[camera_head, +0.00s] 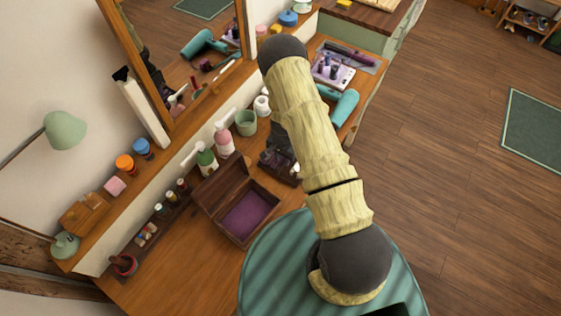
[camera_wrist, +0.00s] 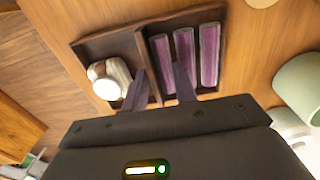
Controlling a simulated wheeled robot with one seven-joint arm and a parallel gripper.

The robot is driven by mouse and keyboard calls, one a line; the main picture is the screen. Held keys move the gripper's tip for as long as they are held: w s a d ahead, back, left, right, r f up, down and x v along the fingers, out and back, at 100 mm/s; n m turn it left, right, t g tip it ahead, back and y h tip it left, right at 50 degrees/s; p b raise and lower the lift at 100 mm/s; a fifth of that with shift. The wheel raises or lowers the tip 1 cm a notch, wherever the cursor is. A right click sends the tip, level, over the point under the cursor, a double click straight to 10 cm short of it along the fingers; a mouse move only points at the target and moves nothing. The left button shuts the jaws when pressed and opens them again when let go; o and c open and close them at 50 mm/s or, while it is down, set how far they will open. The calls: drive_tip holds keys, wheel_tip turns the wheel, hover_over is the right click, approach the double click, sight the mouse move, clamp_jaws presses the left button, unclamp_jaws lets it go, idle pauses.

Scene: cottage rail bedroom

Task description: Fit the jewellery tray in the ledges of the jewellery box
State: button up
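The jewellery box (camera_head: 232,238) stands open on the wooden dressing table, its lid raised at the back left and its purple-lined inside bare. The dark wooden jewellery tray (camera_head: 291,181) lies on the table just beyond the box, partly hidden by my arm. In the wrist view, the tray (camera_wrist: 92,47) has a round white-faced item, perhaps a watch, in its left compartment and purple padded rolls in the right one. My gripper (camera_wrist: 160,80) is over the tray's near side, its fingers apart on either side of the divider. I cannot tell whether they touch it.
Pump bottles (camera_head: 206,160) and a green cup (camera_head: 246,122) stand behind the tray and box. A turquoise hair dryer (camera_head: 345,105) lies at the table's far end. A striped green stool (camera_head: 265,270) is at the front.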

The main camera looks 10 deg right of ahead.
sight(282, 161)
idle(0.6)
clamp_jaws()
drive_tip(key=shift+r, duration=0.15)
wheel_tip(282, 161, up, 10)
drive_tip(key=b, duration=0.2)
drive_tip(key=shift+b, duration=0.35)
idle(0.7)
drive_tip(key=n, duration=0.3)
drive_tip(key=s+f+n, duration=0.1)
drive_tip(key=n, duration=0.5)
drive_tip(key=shift+s+d+f, duration=0.2)
drive_tip(key=shift+s+f, duration=0.15)
